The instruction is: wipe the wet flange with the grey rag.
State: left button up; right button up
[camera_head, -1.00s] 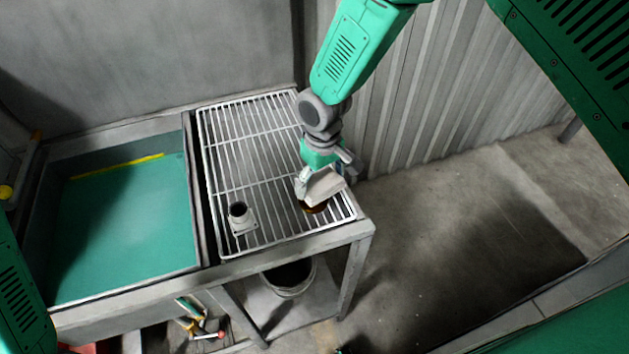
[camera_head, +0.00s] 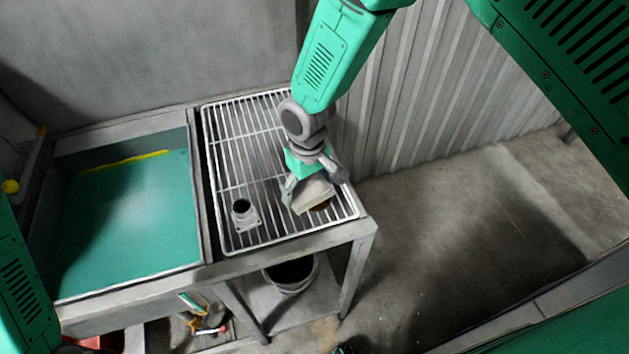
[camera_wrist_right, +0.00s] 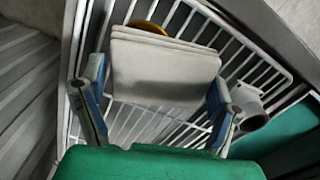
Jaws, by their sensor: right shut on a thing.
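A grey flange (camera_head: 243,214) with a round, dark-mouthed neck stands upright on the wire rack near its front left. It also shows in the wrist view (camera_wrist_right: 248,106), at the right. My right gripper (camera_head: 312,193) is shut on the folded grey rag (camera_head: 314,195), which lies across between its fingers in the wrist view (camera_wrist_right: 163,66). The gripper and rag are above the rack, to the right of the flange and apart from it. Whether the flange is wet cannot be told. My left gripper is not in view.
An orange-brown round thing (camera_head: 322,205) sits on the rack (camera_head: 262,150), partly hidden behind the rag. A basin with a green floor (camera_head: 130,225) lies to the left. A dark bucket (camera_head: 291,273) stands below the rack. A corrugated wall rises at the right.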

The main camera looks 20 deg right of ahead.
jog(key=shift+a, duration=0.1)
notch_tip(320, 180, up, 6)
jog(key=p, duration=0.4)
jog(key=shift+p, duration=0.3)
dwell(0.3)
